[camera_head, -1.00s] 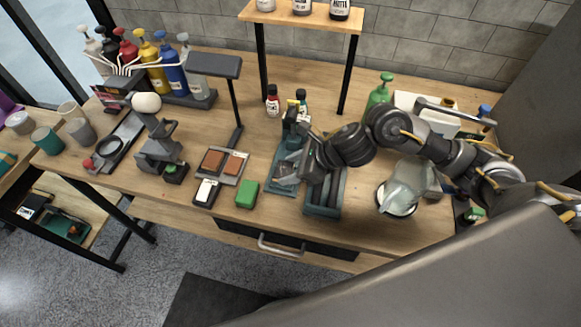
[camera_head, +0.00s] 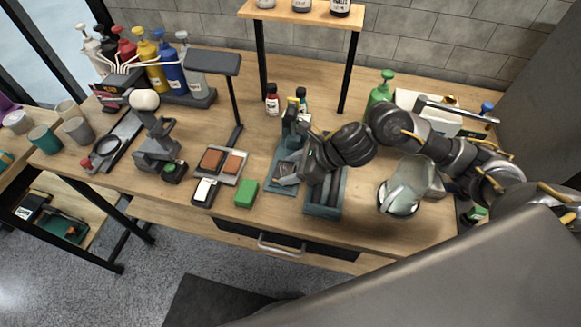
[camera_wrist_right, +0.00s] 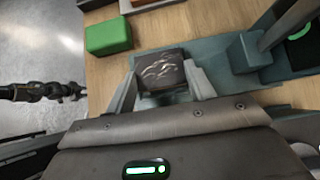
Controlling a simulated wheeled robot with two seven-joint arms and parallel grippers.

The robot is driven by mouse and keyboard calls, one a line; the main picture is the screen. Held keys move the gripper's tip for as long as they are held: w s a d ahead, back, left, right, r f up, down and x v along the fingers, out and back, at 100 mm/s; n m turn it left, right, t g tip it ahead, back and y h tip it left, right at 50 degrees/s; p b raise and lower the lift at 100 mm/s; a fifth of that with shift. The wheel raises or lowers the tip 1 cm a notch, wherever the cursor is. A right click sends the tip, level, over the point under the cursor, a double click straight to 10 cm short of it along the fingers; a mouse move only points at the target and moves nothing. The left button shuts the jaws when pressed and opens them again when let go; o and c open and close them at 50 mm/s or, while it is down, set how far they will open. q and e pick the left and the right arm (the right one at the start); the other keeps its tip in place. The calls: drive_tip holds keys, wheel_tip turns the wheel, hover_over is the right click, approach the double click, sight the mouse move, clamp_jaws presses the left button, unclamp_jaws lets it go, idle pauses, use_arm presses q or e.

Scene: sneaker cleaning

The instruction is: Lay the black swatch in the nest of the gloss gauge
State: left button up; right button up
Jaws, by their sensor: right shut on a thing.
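My right gripper (camera_wrist_right: 163,84) is shut on a dark swatch (camera_wrist_right: 162,68) with pale scuff-like streaks, its fingers on either side. In the head view my right gripper (camera_head: 301,170) reaches in from the right and the swatch (camera_head: 285,172) shows to its left, over a teal stand (camera_head: 280,204). The stand's flat base (camera_wrist_right: 221,62) and a raised block also show in the wrist view. I cannot tell whether the swatch touches the base. I cannot tell for certain that this stand is the gloss gauge. My left gripper is not in view.
A green block (camera_head: 246,193) and a tray with two brown swatches (camera_head: 222,164) lie left of the stand. A teal bin (camera_head: 325,210) is right beside it. Small bottles (camera_head: 272,100) stand behind. A glass-like vessel (camera_head: 401,190) stands further right.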

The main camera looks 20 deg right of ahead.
use_arm(q)
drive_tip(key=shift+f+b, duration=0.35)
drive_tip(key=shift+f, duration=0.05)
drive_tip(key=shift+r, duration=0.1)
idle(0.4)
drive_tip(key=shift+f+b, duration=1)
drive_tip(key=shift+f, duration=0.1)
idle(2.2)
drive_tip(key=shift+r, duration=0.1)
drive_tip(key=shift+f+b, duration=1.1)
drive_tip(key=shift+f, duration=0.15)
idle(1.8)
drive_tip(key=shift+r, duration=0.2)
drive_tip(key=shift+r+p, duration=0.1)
drive_tip(key=shift+p, duration=0.2)
